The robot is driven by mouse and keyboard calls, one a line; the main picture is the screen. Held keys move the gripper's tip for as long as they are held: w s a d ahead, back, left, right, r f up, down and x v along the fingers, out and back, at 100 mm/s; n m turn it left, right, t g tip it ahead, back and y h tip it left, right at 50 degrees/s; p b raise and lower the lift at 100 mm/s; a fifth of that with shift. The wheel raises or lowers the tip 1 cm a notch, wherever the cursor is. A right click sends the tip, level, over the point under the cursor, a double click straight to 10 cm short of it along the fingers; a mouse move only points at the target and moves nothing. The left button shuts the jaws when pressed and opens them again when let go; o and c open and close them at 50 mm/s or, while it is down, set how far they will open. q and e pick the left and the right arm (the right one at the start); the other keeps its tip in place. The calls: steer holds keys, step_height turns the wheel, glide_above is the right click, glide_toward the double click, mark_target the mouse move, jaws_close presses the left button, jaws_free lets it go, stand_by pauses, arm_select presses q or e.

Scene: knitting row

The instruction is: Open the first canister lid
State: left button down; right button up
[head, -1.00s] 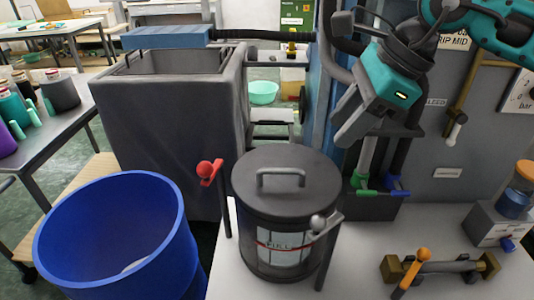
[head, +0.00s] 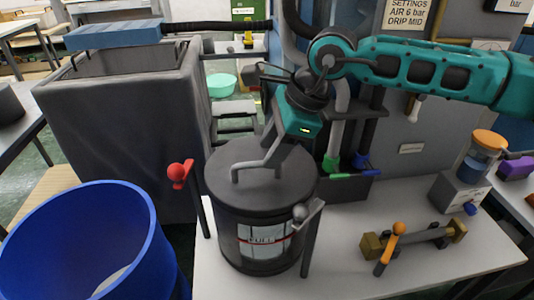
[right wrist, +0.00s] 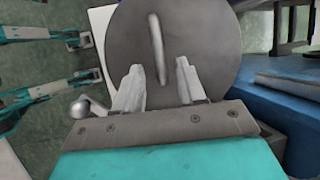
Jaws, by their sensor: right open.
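A dark grey canister (head: 230,230) with a "FULL" label on its front stands on the white table. Its round grey lid (head: 222,158) is on top, with a bar handle (head: 248,165) across it. My right gripper (head: 279,163) is over the lid at the handle, its fingers pointing down. In the right wrist view the two pale fingers (right wrist: 160,68) are apart, and the handle (right wrist: 155,35) runs lengthwise towards the gap between them. I cannot tell whether they touch it.
A red-ball lever (head: 177,173) stands left of the canister and a grey-ball lever (head: 301,213) at its right front. A blue bin (head: 90,235) is at lower left. A brass-ended fitting with an orange lever (head: 398,229) lies to the right. A grey tank (head: 125,125) stands behind.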

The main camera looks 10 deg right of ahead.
steer(key=shift+x, duration=1.25)
steer(key=shift+c, duration=0.4)
jaws_close()
